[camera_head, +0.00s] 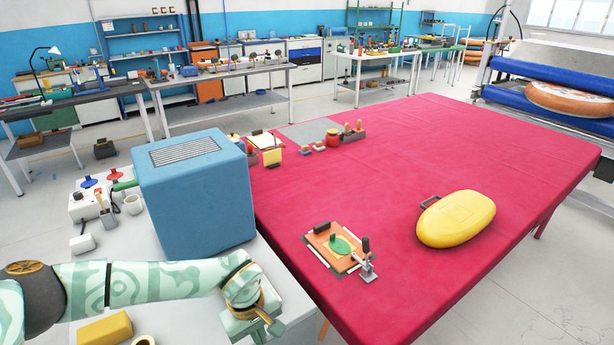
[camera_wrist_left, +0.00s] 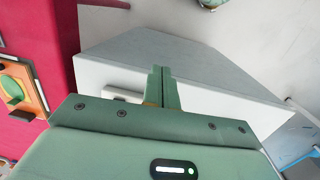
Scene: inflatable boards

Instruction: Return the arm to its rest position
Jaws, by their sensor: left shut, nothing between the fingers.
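My left arm, patterned in pale green, reaches in from the left in the head view. Its left gripper (camera_head: 270,322) hangs over the grey-white side table, in front of the blue box. In the left wrist view the two green fingers of the left gripper (camera_wrist_left: 161,70) are together with nothing between them. The corner of the side table (camera_wrist_left: 215,60) shows beyond them; the gap to it is hard to tell. My right gripper is in neither view.
The blue box (camera_head: 195,190) stands on the side table behind the arm. A yellow block (camera_head: 105,329) lies near the front edge. The red-covered table (camera_head: 400,150) adjoins on the right, with a clamped orange board (camera_head: 322,238) and a yellow inflated pad (camera_head: 457,218).

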